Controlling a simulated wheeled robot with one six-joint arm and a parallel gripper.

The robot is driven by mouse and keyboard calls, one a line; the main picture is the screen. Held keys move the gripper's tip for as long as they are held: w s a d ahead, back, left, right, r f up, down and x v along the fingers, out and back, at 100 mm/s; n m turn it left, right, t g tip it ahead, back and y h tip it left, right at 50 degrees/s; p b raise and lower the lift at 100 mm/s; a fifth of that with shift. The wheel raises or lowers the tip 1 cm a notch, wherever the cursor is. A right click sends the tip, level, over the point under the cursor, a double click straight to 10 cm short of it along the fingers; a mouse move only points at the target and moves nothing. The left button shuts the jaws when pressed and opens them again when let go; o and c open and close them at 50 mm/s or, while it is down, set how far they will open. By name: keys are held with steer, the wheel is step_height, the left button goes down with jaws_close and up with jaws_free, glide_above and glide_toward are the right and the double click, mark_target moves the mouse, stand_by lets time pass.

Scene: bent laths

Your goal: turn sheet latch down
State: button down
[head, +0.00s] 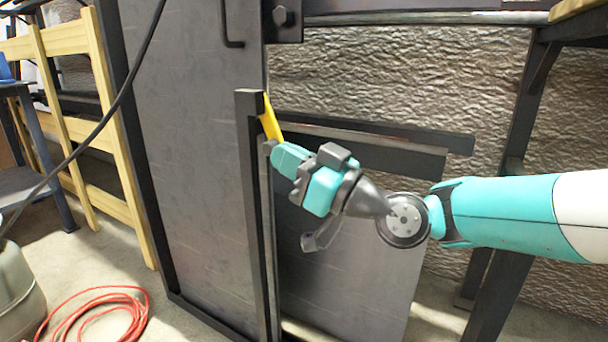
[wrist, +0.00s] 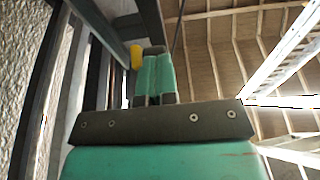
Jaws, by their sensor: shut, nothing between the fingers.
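The latch (head: 269,120) is a yellow bar at the top of a dark upright post beside the grey sheet (head: 195,150). In the head view it slants from upper left to lower right, its lower end reaching my gripper (head: 277,157). In the wrist view the yellow latch (wrist: 136,57) shows just left of my fingertips (wrist: 154,50). My teal fingers are together with nothing between them. They are at or very near the latch's lower end; I cannot tell whether they touch it. The latch's pivot is partly hidden.
A dark rack (head: 380,130) with a second grey sheet stands behind my gripper, before a rough stone wall (head: 400,75). A red hose (head: 100,305) lies coiled on the floor at lower left. Yellow wooden rails (head: 75,140) stand at left. A dark cable (head: 120,95) hangs across the left.

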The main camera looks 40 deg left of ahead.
step_height(320, 180, up, 19)
steer(key=a+p, duration=0.1)
steer(key=p, duration=0.9)
steer(key=shift+r, duration=0.1)
stand_by(0.3)
